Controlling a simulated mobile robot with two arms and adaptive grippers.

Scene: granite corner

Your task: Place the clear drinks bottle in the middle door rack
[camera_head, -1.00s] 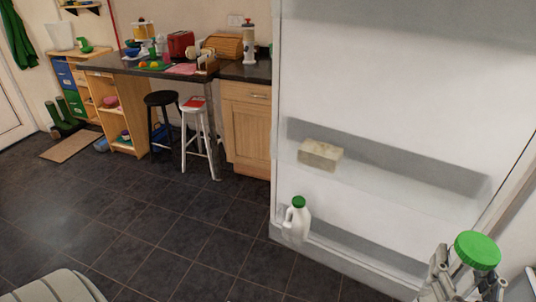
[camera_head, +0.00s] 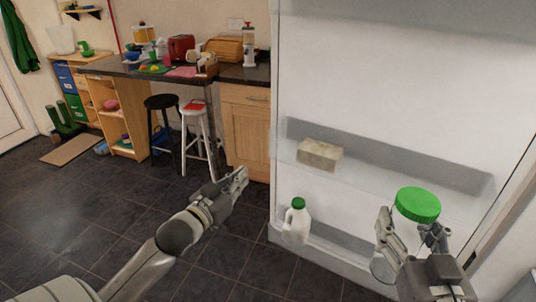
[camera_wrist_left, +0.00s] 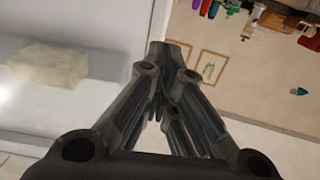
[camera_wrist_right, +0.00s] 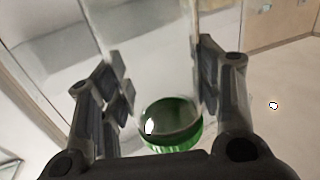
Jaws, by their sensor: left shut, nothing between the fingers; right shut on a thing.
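The clear drinks bottle has a green cap (camera_head: 418,205) and a see-through body (camera_wrist_right: 150,50). My right gripper (camera_head: 412,240) is shut on the bottle, with its fingers on either side of it near the cap. The bottle is in front of the right part of the fridge door. The middle door rack (camera_head: 385,180) is a grey translucent shelf across the white door, beyond and to the left of the bottle, and apart from it. My left gripper (camera_head: 240,178) is shut and empty, left of the door; its closed fingers fill the middle of the left wrist view (camera_wrist_left: 160,75).
A pale block-shaped pack (camera_head: 320,155) sits at the left end of the middle rack. A white jug with a green cap (camera_head: 297,220) stands in the lower rack (camera_head: 345,245). The middle rack right of the pack looks clear. Stools and a counter stand at the back left.

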